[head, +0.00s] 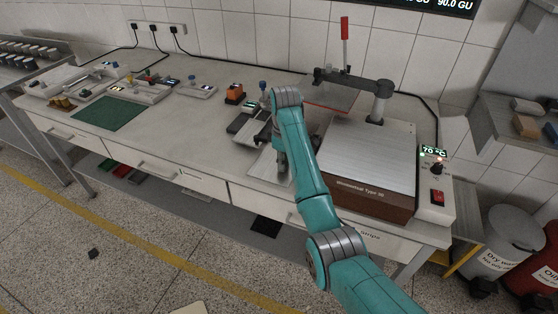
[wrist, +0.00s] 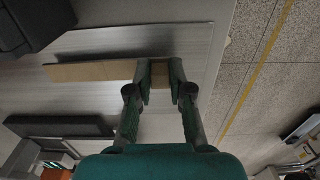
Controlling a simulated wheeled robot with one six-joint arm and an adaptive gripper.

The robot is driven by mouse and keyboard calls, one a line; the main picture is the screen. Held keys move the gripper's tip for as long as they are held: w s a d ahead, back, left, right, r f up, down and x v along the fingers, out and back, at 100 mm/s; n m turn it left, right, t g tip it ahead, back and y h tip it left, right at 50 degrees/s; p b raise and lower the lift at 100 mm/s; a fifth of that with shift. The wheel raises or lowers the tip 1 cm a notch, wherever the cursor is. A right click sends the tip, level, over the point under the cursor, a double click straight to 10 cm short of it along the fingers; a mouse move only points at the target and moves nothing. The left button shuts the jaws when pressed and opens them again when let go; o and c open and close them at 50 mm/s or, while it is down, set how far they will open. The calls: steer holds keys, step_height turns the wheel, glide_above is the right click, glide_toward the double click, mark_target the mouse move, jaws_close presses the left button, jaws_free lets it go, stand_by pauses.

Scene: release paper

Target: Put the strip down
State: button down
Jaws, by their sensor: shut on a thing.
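A narrow tan strip (wrist: 92,71) shows in the wrist view, running left from my gripper (wrist: 159,68). My gripper's green fingers are shut on the strip near its right end. The strip is over a pale grey metal plate (wrist: 110,40); I cannot tell whether it touches the plate. In the head view my gripper (head: 282,175) is low over the same plate (head: 262,168), near the bench's front edge. The strip is not clear in the head view, where my arm hides part of the area.
A hot press with a large plate (head: 370,155) and a 70 °C display (head: 433,151) stands right of my gripper. Dark trays (head: 248,125) sit behind it to the left. A green mat (head: 108,114) lies far left, with free bench (head: 190,125) between.

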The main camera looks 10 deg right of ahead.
steer(key=shift+f, duration=0.45)
steer(key=shift+f, duration=0.15)
steer(key=c, duration=1.1)
jaws_free()
steer(key=shift+o, duration=0.2)
